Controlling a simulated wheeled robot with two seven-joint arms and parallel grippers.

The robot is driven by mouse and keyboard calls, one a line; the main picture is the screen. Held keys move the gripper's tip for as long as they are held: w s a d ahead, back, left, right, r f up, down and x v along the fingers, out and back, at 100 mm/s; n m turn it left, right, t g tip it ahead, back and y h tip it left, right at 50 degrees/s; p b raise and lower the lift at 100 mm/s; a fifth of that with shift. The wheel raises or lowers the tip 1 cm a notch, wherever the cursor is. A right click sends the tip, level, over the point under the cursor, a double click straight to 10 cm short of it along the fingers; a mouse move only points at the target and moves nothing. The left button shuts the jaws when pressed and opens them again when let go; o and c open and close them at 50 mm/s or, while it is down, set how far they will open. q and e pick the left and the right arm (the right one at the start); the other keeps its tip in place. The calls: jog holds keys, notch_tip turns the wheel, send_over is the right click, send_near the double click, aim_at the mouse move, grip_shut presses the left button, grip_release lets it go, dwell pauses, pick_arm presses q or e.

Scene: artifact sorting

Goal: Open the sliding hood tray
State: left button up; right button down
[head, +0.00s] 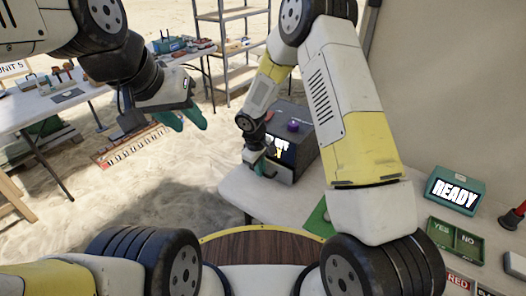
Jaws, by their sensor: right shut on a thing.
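A dark box with a lit screen, the hood (312,128), stands on the white table. A purple knob (292,126) is on its top. My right gripper (262,168) is at the lower left front of the hood, shut on the tray's front, which is mostly hidden behind the gripper. How far the tray is out cannot be seen. My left gripper (188,122) has teal fingertips spread apart; it is open and empty, above the sandy ground to the left of the hood.
A teal READY display (457,191) and a green YES/NO tray (455,240) stand on the white table (243,192) at right. A second table (60,103) with tools and a metal shelf (232,58) stand behind. Sandy ground lies between the tables.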

jog(key=s+a, duration=0.8)
jog(key=s, duration=0.3)
jog(key=shift+s+a, duration=0.2)
jog(key=shift+s, duration=0.05)
jog(key=c, duration=1.5)
grip_release()
jog(key=shift+r, duration=0.1)
jog(key=r, duration=0.5)
jog(key=s+r, duration=0.1)
jog(key=r, duration=0.1)
jog(key=shift+s+a+r, duration=0.1)
jog(key=shift+a+r, duration=0.15)
jog(key=shift+a, duration=0.15)
